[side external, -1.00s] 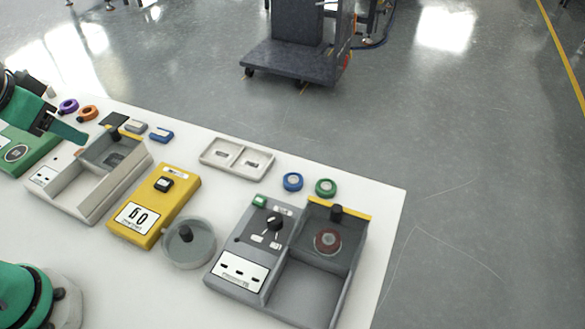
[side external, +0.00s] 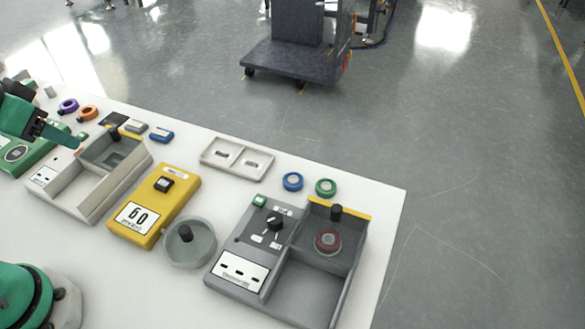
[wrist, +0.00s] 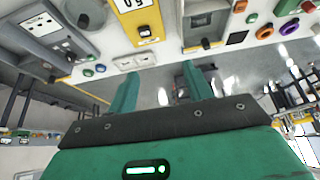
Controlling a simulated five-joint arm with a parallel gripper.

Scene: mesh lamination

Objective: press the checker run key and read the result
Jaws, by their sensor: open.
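My gripper (side external: 66,138) is at the left of the side view, over the left end of a pale device (side external: 98,203) with a grey chamber. In the wrist view the two green fingers of my gripper (wrist: 162,88) stand apart with nothing between them. A small orange key (side external: 79,152) shows just by the finger's tip; I cannot tell whether they touch. No label reads clearly as the checker, and no result is readable.
A yellow counter (side external: 176,199) reads 60. A round dish (side external: 202,255), a grey press-like device (side external: 226,283) and a pale two-slot tray (side external: 237,144) stand to the right. Purple (side external: 68,106), orange (side external: 88,113), blue (side external: 293,181) and green (side external: 326,187) rolls lie along the back.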

